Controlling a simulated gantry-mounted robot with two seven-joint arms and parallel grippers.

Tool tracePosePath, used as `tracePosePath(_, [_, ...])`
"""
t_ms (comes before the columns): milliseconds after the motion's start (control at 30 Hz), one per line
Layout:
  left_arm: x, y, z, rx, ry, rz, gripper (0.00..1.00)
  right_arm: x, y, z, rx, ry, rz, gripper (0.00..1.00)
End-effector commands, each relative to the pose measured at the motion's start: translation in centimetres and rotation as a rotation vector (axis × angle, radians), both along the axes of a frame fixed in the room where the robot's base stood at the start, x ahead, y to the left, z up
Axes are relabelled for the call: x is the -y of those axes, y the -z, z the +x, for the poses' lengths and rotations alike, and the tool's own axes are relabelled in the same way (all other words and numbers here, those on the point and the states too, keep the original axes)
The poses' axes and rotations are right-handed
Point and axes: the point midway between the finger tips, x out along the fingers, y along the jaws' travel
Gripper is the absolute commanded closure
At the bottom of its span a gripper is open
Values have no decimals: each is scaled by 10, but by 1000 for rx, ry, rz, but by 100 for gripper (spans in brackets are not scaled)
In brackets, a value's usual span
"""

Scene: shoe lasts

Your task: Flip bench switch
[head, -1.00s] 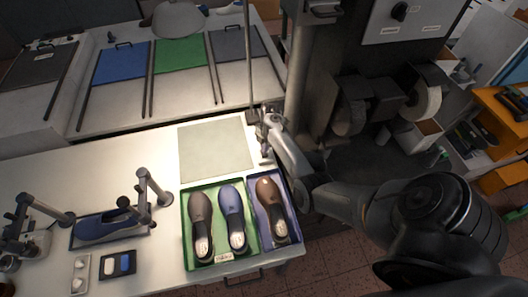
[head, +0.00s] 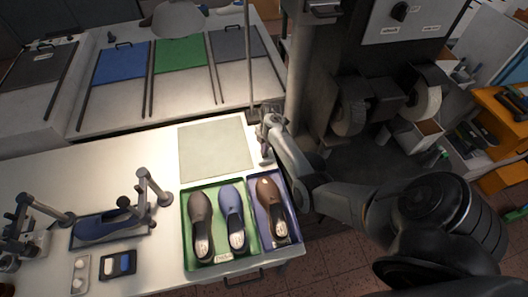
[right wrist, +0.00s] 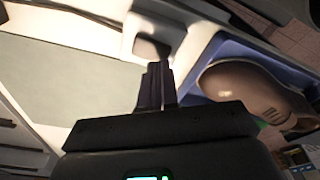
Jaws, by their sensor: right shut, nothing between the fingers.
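A white switch box with a dark rocker (right wrist: 152,46) shows in the right wrist view, on the bench between the grey-green mat and the purple tray. My right gripper (right wrist: 157,82) is shut and empty, its fingertips close to the dark rocker. I cannot tell whether they touch it or which way it is set. In the head view my right gripper (head: 266,155) is over the bench's right edge, and the arm largely hides the switch. My left gripper is out of view.
The grey-green mat (head: 215,150) lies bare behind the green tray (head: 187,250) and purple tray (head: 290,236), which hold shoe lasts. A brown last (right wrist: 250,90) lies near the gripper. A lamp pole (head: 247,60) stands behind. A clamp fixture (head: 150,187) stands left.

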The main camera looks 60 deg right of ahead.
Motion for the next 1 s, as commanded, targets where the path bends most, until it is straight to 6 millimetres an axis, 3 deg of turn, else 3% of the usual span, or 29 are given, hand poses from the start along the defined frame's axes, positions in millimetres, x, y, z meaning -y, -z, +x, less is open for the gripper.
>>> tracePosePath(1000, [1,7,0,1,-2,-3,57,0,11,0,0,1,-1,100])
